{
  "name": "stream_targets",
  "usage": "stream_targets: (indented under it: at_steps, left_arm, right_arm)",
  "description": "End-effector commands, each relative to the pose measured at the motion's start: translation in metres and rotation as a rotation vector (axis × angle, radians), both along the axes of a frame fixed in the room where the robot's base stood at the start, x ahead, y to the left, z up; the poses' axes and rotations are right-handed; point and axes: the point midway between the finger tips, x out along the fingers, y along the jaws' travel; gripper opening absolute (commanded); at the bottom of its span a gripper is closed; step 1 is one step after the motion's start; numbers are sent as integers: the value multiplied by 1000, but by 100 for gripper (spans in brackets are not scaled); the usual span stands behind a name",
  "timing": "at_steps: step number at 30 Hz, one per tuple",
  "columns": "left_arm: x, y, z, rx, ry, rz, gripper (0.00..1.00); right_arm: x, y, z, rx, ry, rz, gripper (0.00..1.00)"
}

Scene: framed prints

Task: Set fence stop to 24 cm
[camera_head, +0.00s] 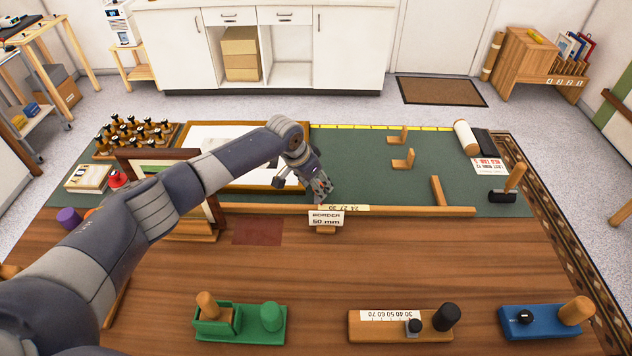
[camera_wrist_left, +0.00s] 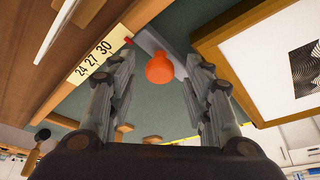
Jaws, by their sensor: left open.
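The wooden fence (camera_head: 420,211) runs along the front of the green mat and carries a pale scale (camera_head: 349,208). In the left wrist view the scale (camera_wrist_left: 93,62) reads 24, 27, 30. The fence stop shows there as an orange knob (camera_wrist_left: 159,68) by a grey bar, with a small red mark (camera_wrist_left: 128,40) near the scale's end just past 30. My left gripper (camera_head: 322,188) is open above the mat, close behind the fence. In its wrist view its fingers (camera_wrist_left: 160,82) stand either side of the knob, apart from it. In the head view the gripper hides the stop.
A "BORDER 50 mm" card (camera_head: 326,218) stands before the fence. A framed print (camera_head: 230,137) lies behind my left arm. Green (camera_head: 262,318), wooden (camera_head: 375,330) and blue (camera_head: 545,322) fixtures line the front edge.

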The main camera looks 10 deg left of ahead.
Motion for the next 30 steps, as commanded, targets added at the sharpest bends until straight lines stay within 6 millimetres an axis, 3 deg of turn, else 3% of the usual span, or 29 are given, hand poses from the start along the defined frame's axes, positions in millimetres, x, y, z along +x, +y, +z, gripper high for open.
stream_targets:
  at_steps: [11, 18, 25, 30]
  left_arm:
    - [1, -1, -5, 0, 0, -1, 46]
    - [1, -1, -5, 0, 0, -1, 0]
    - [3, -11, -6, -2, -1, -3, 0]
    - [10, -47, -7, -6, -2, -6, 0]
  right_arm:
    - [-7, -6, 0, -8, 13, -2, 40]
    - [-11, -6, 0, -8, 18, -2, 40]
    - [-11, -6, -4, -8, 18, -2, 40]
    - [-11, -5, -14, -7, 17, -2, 40]
